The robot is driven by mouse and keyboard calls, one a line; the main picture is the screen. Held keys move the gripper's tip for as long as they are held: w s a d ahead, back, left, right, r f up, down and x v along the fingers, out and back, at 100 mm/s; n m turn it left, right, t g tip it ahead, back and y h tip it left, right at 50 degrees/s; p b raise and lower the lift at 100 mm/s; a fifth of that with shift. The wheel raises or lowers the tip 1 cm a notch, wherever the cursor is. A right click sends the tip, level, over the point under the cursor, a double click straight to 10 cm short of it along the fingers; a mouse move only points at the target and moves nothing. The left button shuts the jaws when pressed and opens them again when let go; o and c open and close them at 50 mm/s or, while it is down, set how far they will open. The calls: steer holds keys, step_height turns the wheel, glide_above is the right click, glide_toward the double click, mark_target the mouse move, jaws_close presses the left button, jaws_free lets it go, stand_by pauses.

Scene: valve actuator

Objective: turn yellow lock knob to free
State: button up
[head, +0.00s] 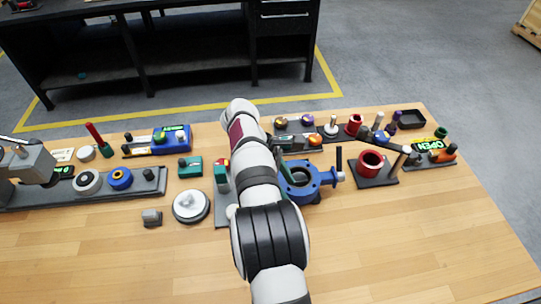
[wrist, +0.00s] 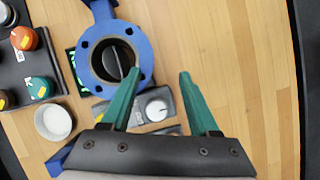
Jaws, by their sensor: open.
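My gripper (wrist: 160,75) is open in the wrist view, its two green fingers apart with nothing between the tips. A grey panel (wrist: 177,104) with a white round dial (wrist: 157,110) and a small yellow patch beside it lies below and between the fingers. The blue valve body (wrist: 140,50) is just up and left of the fingers; it also shows in the head view (head: 318,180). I cannot clearly make out a yellow lock knob in either view; the yellow patch is too small to identify. In the head view my arm covers part of the valve area.
In the wrist view, an orange knob (wrist: 24,38) and a green knob (wrist: 40,88) sit on a dark panel at left, near a white cup (wrist: 53,122). In the head view, a red cylinder (head: 371,163) stands right of the valve. The table front (head: 420,250) is clear.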

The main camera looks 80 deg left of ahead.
steer(key=n+t, duration=0.1)
steer(key=s+d+n+t+y, duration=0.1)
steer(key=t, duration=0.1)
steer(key=s+n+t+y, duration=0.1)
steer(key=t, duration=0.1)
steer(key=shift+d+n, duration=0.15)
steer(key=shift+n, duration=0.25)
steer(key=s+n+y, duration=0.1)
steer(key=s+n+t+y, duration=0.1)
steer(key=s+n+y, duration=0.1)
steer(key=y, duration=0.1)
steer(key=shift+s+a+r+n+t, duration=0.3)
steer(key=shift+a+n, duration=0.05)
steer(key=shift+n, duration=0.05)
steer(key=s+n+g+y, duration=0.1)
steer(key=s+n+y, duration=0.3)
steer(key=s, duration=0.1)
steer(key=s+n+g+y, duration=0.1)
steer(key=s+n+y, duration=0.1)
steer(key=s, duration=0.1)
steer(key=shift+s+f+g, duration=0.2)
steer(key=shift+f+g, duration=0.1)
steer(key=shift+f, duration=0.1)
steer(key=x, duration=1.5)
steer(key=shift+w+a, duration=0.2)
